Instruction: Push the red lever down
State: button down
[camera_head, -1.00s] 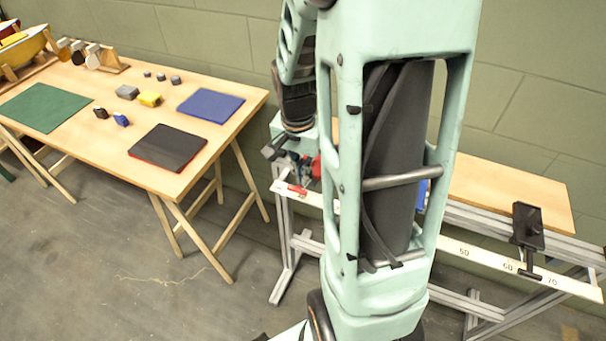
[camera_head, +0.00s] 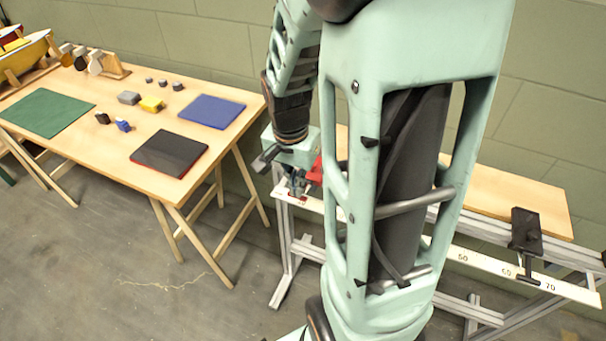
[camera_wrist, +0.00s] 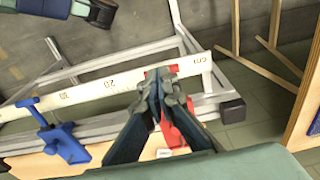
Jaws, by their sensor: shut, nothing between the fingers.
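The red lever (camera_wrist: 171,132) shows in the wrist view as red parts beside and beyond my fingers, partly hidden by them. In the head view, the red part (camera_head: 315,172) stands at the left end of the rail frame, just right of my gripper (camera_head: 297,183). My gripper also shows in the wrist view (camera_wrist: 160,76), with its fingertips together and nothing between them. The fingertips are over the scale's low end, close beside the red. I cannot tell whether they touch it.
A white centimetre scale (camera_wrist: 100,87) runs along the metal frame. A blue clamp (camera_wrist: 60,140) sits on the frame. A black holder (camera_head: 527,235) stands farther right. A wooden table (camera_head: 105,125) with mats and small blocks is at the left, with a floor gap between.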

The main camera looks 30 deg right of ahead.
notch_tip(320, 180, up, 7)
jog(key=shift+s+a+r, duration=0.2)
jog(key=shift+a, duration=0.1)
